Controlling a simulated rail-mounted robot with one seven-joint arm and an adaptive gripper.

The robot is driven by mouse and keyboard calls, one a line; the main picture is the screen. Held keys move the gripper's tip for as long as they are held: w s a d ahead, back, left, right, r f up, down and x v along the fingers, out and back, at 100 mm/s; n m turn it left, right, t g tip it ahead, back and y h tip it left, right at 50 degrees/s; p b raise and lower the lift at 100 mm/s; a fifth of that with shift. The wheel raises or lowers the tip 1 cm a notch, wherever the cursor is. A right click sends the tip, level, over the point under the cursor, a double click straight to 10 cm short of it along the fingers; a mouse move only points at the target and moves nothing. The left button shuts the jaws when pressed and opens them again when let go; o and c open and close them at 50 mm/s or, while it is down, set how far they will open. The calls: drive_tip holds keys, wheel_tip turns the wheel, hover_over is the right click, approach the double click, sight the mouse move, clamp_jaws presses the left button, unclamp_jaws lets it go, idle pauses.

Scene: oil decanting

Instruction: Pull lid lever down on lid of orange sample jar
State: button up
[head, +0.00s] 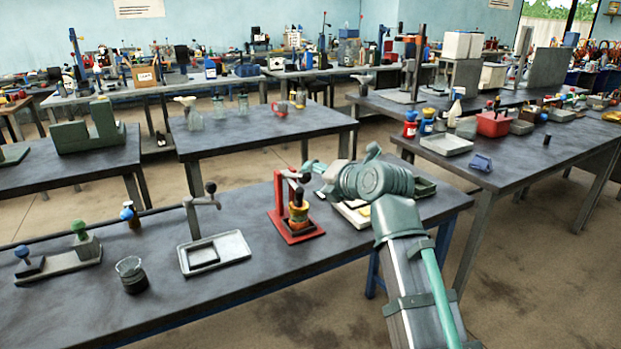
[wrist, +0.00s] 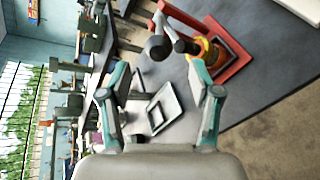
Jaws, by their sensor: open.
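The orange sample jar (head: 298,217) stands on the base of a red stand (head: 284,222) on the near bench, with a dark part above it. In the wrist view the orange jar (wrist: 215,52) shows at the upper right, inside the red frame (wrist: 238,63).
A grey tray with an upright post (head: 228,246) stands left of the red stand. A dark-filled glass beaker (head: 131,275) and a fixture with green and blue knobs (head: 62,262) are farther left. Bare bench lies between tray and stand. Other benches stand behind.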

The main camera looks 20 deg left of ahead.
drive_tip(key=v, duration=0.6)
drive_tip(key=shift+f, duration=0.1)
